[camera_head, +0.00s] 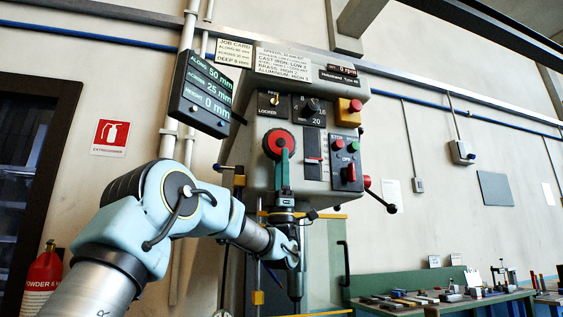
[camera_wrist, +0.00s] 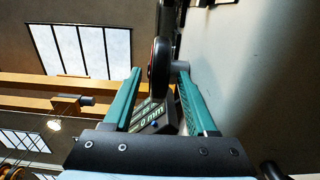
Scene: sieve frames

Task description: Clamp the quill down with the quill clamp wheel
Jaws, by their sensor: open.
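A round wheel with a red face and dark rim (camera_head: 272,139) sits on the front of the grey drilling machine head; I take it for the quill clamp wheel. My gripper (camera_head: 284,153) reaches up to its lower part, its teal fingers covering some of the face. In the wrist view the wheel (camera_wrist: 158,58) shows edge-on between the fingertips of my gripper (camera_wrist: 159,69). The fingers are open, with a gap beside the wheel on the left; contact on the right is unclear. The quill is partly hidden by my wrist and cannot be clearly told.
A digital readout (camera_head: 205,95) hangs left of the head, showing 50, 25 and 0 mm. A switch panel (camera_head: 346,160) with red buttons and a black-knobbed lever (camera_head: 381,199) are to the right. A green bench (camera_head: 400,284) with small parts stands lower right.

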